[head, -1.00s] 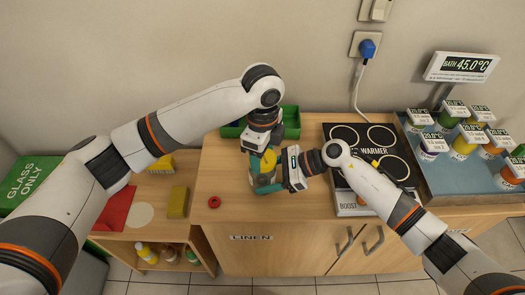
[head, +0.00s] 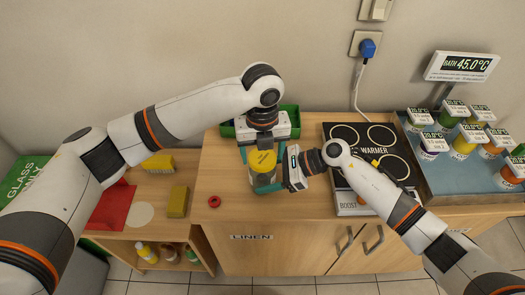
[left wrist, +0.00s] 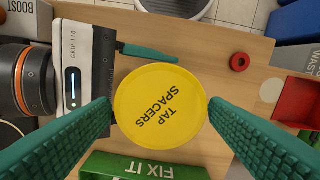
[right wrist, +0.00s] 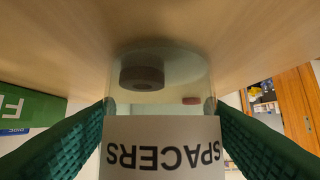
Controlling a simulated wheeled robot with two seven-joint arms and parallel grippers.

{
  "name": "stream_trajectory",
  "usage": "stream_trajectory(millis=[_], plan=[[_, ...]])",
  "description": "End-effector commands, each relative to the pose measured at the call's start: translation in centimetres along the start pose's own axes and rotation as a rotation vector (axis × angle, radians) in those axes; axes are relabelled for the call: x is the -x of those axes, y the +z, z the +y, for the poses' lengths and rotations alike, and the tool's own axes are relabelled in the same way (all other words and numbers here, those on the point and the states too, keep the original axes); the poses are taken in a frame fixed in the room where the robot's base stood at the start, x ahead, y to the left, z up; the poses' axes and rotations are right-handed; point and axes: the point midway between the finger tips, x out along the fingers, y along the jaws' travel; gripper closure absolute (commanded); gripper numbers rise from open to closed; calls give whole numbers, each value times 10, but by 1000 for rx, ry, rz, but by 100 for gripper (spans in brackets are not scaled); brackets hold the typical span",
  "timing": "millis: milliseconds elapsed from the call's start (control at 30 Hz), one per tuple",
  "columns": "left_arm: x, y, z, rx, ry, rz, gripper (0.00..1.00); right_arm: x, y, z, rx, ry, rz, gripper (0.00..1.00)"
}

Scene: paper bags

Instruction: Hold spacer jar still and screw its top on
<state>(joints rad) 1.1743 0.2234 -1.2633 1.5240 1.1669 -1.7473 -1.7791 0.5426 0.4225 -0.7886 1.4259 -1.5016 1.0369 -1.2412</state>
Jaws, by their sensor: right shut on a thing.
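The spacer jar (head: 264,180) stands on the wooden worktop. It is clear, with a white label (right wrist: 160,150) reading SPACERS and a dark round piece (right wrist: 142,77) inside. Its yellow top (left wrist: 160,104), marked TAP SPACERS, sits over the jar's mouth; I cannot tell how tightly. My right gripper (head: 270,187) is shut around the jar's body from the right. My left gripper (head: 261,154) is above, pointing down. Its green fingers (left wrist: 161,108) stand on either side of the yellow top, very close to its rim, and look open.
A red ring (head: 214,201) lies on the worktop to the left. A warmer (head: 345,190) stands to the right, and a green bin (head: 228,130) is behind. A yellow block (head: 178,201) and a red tray (head: 108,210) are on the lower left shelf.

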Motion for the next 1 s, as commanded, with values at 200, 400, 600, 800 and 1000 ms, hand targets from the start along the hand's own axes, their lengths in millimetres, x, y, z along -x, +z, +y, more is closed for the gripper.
stream_trajectory(millis=[200,400,600,800,1000], plan=[[0,1,0,2,-1,-2,24,0,1,-1,-1,-1,-1,74],[8,1,0,2,0,-1,24,0,1,0,-2,-1,-1,74],[32,0,1,2,1,0,24,0,1,0,-2,0,-1,74],[54,0,1,3,0,-1,24,0,1,0,-2,0,-1,74],[60,1,0,3,-1,-3,24,0,1,0,-2,0,-1,74]])
